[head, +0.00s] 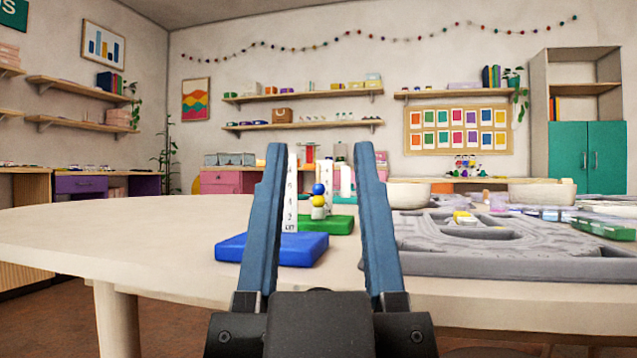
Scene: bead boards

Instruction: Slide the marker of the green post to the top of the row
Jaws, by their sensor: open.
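A green base (338,225) stands on the table, between my gripper's fingers in the picture. A blue bead (319,189), a yellow bead (319,201) and a pale bead (318,213) are stacked in front of or over it; I cannot tell which base they belong to. White upright parts show behind them, and I cannot make out the green post's marker. A blue base (272,250) is nearer, with a white numbered strip (290,212) partly hidden by the left finger. My gripper (320,150) is open, with nothing seen held between its fingers.
A grey moulded tray (480,266) with loose pieces fills the table's right side. Pale bowls (542,194) stand behind it. The round table (120,225) is clear on the left.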

